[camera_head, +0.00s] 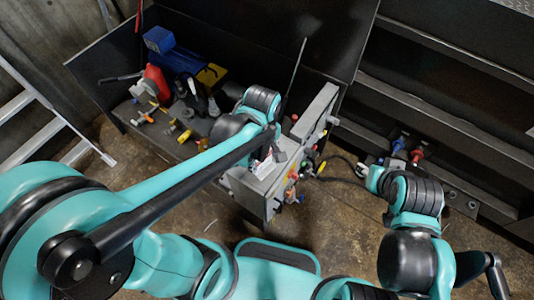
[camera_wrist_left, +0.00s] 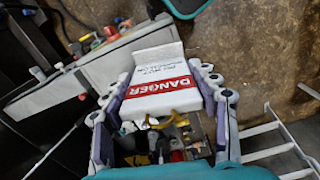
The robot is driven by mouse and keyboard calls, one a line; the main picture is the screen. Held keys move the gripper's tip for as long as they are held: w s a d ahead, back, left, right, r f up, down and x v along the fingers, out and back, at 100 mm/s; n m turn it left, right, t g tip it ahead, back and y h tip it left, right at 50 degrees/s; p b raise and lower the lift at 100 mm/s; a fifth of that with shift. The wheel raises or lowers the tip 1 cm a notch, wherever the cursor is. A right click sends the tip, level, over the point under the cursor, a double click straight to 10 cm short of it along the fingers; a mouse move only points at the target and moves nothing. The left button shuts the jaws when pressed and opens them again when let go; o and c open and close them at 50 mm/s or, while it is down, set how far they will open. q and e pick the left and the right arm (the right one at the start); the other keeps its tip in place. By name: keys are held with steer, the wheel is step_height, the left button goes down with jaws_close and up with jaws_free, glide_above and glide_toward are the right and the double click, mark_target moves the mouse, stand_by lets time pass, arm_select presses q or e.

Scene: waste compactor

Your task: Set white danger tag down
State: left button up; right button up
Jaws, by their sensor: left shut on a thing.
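The white danger tag (camera_wrist_left: 160,62) has a red band reading DANGER and fills the middle of the left wrist view. My left gripper (camera_wrist_left: 160,75) is shut on it, with one finger along each side edge. In the head view, the tag (camera_head: 263,167) is a small white and red patch over the top of a grey box (camera_head: 250,186), below my left wrist. My left gripper (camera_head: 272,155) is partly hidden there by the arm. I cannot tell whether the tag touches the box. My right gripper (camera_head: 364,171) is at the right, small and unclear.
The grey box carries several coloured knobs and padlocks (camera_head: 292,185) on its right side. A dark bench (camera_head: 120,108) at the back left holds a blue tool (camera_head: 175,52), a red item (camera_head: 157,80) and several small parts. A ladder (camera_head: 40,130) leans at the left.

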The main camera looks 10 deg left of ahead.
arm_select(q)
steer(key=shift+s+d+r+n, duration=0.15)
steer(key=shift+s+r+n, duration=0.1)
steer(key=shift+s+n, duration=0.65)
steer(key=shift+w+f, duration=0.25)
steer(key=shift+w, duration=0.1)
steer(key=w+a+f+b, duration=0.1)
steer(key=w+f, duration=0.2)
steer(key=w+f+b, duration=0.2)
steer(key=w+f, duration=0.2)
steer(key=w+a+f+b, duration=0.1)
steer(key=w+f+b, duration=0.1)
steer(key=w+f, duration=0.1)
steer(key=shift+w+a+f, duration=0.15)
steer(key=shift+w+a, duration=0.15)
steer(key=shift+a, duration=0.05)
steer(key=shift+f, duration=0.1)
